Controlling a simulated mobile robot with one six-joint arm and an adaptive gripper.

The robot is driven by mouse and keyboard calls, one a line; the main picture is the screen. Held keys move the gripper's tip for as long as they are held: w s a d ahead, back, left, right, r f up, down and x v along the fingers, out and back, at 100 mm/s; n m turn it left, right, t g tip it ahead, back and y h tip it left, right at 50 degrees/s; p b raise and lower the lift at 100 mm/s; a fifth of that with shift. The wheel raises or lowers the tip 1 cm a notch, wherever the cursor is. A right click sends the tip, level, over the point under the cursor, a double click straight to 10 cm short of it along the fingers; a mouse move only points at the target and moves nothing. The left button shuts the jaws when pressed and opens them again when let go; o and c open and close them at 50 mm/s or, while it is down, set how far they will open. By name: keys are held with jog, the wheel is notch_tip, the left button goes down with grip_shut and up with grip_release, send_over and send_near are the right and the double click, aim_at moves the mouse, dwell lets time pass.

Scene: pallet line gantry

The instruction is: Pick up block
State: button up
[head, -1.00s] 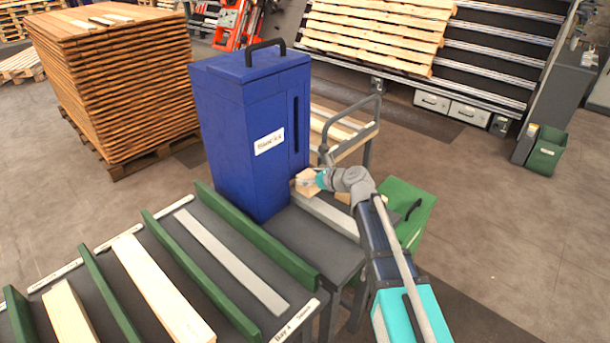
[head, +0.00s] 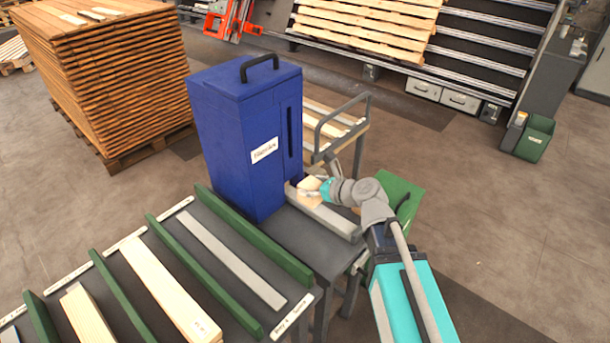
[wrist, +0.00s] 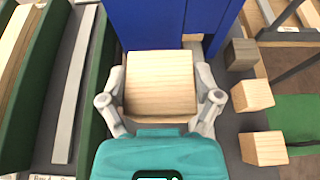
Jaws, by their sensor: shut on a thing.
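A pale wooden block (wrist: 160,82) sits between the two grey fingers of my gripper (wrist: 161,98) in the wrist view. The fingers are shut on its left and right sides. In the head view the block (head: 310,184) and my gripper (head: 318,188) are beside the lower right side of the blue cabinet, over the grey bench end. I cannot tell whether the block touches the surface below.
The blue cabinet (head: 240,140) stands close ahead of the block. Two loose pale blocks (wrist: 252,95) (wrist: 264,148) and a darker one (wrist: 242,53) lie to the right. A green divider (head: 255,237) runs along the left. A grey-railed cart (head: 345,125) stands behind.

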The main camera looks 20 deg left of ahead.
jog(key=shift+s+d+r, duration=0.2)
jog(key=shift+s+r, duration=0.05)
jog(key=shift+s, duration=0.15)
dwell(0.4)
jog(key=shift+s+r+p, duration=0.1)
jog(key=shift+r+p, duration=0.65)
jog(key=shift+p, duration=0.1)
jog(key=shift+d, duration=0.1)
dwell(0.6)
